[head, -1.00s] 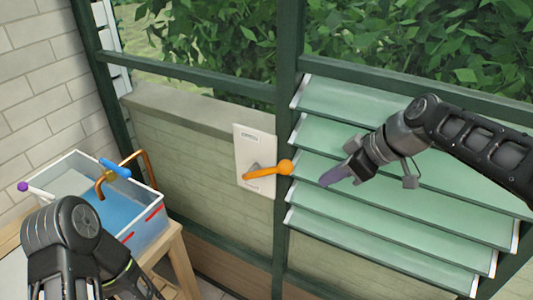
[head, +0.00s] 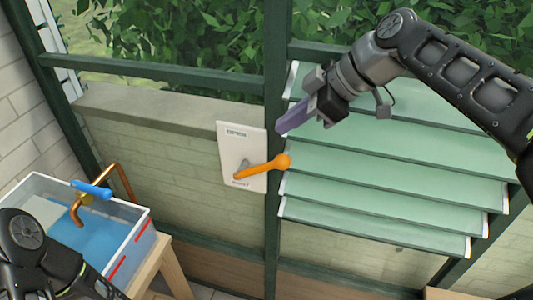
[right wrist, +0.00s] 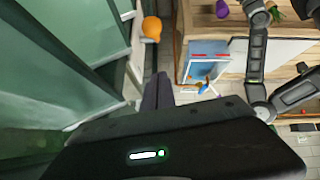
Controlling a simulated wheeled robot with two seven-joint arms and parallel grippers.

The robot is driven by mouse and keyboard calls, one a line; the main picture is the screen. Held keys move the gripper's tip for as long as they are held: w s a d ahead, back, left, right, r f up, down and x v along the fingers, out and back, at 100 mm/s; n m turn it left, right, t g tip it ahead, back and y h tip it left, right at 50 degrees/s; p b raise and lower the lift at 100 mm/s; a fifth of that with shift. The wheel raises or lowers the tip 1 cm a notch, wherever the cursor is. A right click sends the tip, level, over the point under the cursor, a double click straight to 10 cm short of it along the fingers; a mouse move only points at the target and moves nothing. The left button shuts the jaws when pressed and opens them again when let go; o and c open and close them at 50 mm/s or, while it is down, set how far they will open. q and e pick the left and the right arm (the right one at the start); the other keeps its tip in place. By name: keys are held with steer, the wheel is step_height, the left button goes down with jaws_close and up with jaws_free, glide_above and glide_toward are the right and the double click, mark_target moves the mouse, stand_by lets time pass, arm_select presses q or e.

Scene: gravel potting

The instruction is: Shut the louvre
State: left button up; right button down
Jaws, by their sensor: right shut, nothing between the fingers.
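The louvre (head: 390,165) is a stack of tilted pale green glass slats in a dark green frame at the right. Its orange lever (head: 262,168) sits on a white wall plate (head: 228,150) left of the post and points right, slightly up, ending in a round knob. The knob also shows in the right wrist view (right wrist: 152,27). My right gripper (head: 283,130) is shut and empty, its purple-grey fingertips above the knob and apart from it. My left gripper (head: 105,291) is partly cut off at the lower left, its fingers unclear.
A clear tank (head: 128,245) of blue water with a copper pipe (head: 122,180) and blue handle (head: 91,189) stands on a wooden stand at the lower left. A dark green post (head: 273,220) rises beside the lever. The wall below the plate is clear.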

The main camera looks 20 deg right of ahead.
steer(key=p, duration=0.2)
glide_above(269, 164)
steer(key=a, duration=0.3)
step_height(269, 164, down, 8)
steer(key=shift+w+d+f, duration=0.1)
steer(key=shift+d+f, duration=0.7)
steer(key=shift+d, duration=0.3)
arm_select(q)
steer(key=shift+s+r, duration=0.1)
steer(key=shift+r, duration=1.05)
arm_select(e)
steer(key=shift+d+f, duration=0.35)
steer(key=shift+f, duration=0.25)
